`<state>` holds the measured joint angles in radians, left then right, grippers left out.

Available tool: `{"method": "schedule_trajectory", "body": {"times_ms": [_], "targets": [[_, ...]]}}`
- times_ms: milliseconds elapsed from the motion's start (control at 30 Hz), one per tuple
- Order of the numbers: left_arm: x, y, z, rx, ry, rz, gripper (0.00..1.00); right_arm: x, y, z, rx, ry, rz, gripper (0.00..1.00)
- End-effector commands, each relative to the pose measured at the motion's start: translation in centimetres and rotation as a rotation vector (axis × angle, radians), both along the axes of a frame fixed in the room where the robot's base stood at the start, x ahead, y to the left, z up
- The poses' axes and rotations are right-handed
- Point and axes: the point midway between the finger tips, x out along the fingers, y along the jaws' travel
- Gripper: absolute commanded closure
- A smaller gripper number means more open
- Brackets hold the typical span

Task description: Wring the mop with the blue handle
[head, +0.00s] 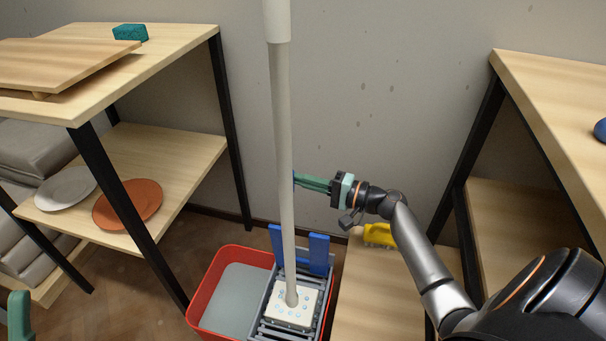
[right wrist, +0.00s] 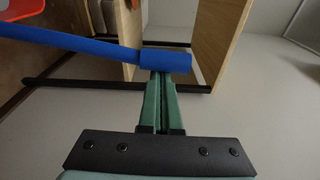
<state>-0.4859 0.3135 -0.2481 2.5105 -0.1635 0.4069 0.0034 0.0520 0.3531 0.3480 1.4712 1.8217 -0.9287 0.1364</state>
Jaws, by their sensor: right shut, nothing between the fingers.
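A mop with a pale grey-white pole (head: 284,130) stands nearly upright. Its flat cream head (head: 305,309) with light blue spots sits in the grey wringer (head: 268,327) on the red bucket (head: 203,294). Blue upright plates (head: 319,252) rise at the wringer's back. A blue lever (right wrist: 70,42) ends in a thick blue grip (right wrist: 167,62) in the right wrist view; in the head view the pole hides nearly all of it. My right gripper (head: 301,181) is shut and empty, its tips at the grip; contact is unclear. My left gripper (head: 20,312) shows only partly at the lower left.
Left shelves hold a teal sponge (head: 130,32), a wooden board (head: 62,62), a white plate (head: 66,188) and an orange plate (head: 127,204). A yellow object (head: 379,234) lies on a low wooden surface (head: 375,300) right of the bucket. A right shelf (head: 555,90) stands beyond my arm.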

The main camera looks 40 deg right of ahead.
Motion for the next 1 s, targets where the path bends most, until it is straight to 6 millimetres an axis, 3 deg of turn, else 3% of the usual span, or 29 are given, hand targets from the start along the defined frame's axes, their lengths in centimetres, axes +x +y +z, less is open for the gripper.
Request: {"method": "schedule_trajectory", "body": {"times_ms": [333,500,700,1000], "targets": [[-0.7,0.8,-1.3,0.006,0.001,0.002,0.50,-4.4,5.1,0.5,-0.199,-0.171,0.002,1.00],[-1.0,1.1,-1.4,0.012,0.002,0.004,0.50,-6.3,7.4,0.4,-0.206,-0.174,0.003,1.00],[-1.0,1.1,-1.5,0.012,0.003,0.003,0.50,-7.7,9.1,0.0,-0.203,-0.173,0.003,1.00],[-1.0,1.0,-1.5,0.011,0.003,0.002,0.50,-8.5,10.0,-0.3,-0.204,-0.175,0.003,1.00]]}}
